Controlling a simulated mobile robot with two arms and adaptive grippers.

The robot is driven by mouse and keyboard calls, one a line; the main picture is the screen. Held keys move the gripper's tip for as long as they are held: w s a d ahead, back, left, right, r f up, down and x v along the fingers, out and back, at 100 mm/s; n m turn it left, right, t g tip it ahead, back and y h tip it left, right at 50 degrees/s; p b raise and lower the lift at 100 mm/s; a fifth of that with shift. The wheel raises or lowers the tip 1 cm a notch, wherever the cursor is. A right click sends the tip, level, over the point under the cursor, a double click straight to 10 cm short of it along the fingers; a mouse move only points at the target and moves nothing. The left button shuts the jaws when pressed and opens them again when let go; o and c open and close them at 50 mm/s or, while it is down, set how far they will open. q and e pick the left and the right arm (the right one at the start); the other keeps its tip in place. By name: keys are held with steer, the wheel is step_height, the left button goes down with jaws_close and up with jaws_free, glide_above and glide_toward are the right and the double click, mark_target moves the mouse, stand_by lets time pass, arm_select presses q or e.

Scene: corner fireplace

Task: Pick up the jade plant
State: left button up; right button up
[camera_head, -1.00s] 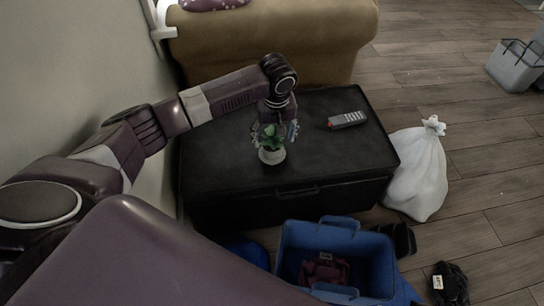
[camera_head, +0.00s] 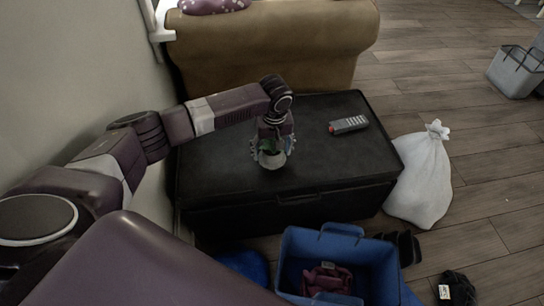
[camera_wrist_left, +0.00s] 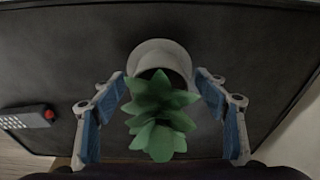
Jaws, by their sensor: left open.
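The jade plant (camera_head: 271,158) stands on the black chest (camera_head: 215,165), green leaves in a white pot. It also shows in the left wrist view, with its leaves (camera_wrist_left: 158,115) and white pot (camera_wrist_left: 160,55) between my fingers. My left gripper (camera_head: 270,150) points down over the plant, with a finger on either side of it. In the left wrist view the blue finger pads (camera_wrist_left: 160,112) are apart, with gaps to the leaves. The gripper hides part of the leaves in the head view. My right gripper is not in view.
A remote (camera_head: 348,125) lies on the chest to the right of the plant. A blue bin (camera_head: 345,250) stands on the floor in front, and a white bag (camera_head: 420,180) to the right. A tan sofa (camera_head: 270,50) is behind the chest.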

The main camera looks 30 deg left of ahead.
arm_select(q)
steer(key=c, duration=1.5)
steer(key=shift+o, duration=0.2)
steer(key=shift+r, duration=0.1)
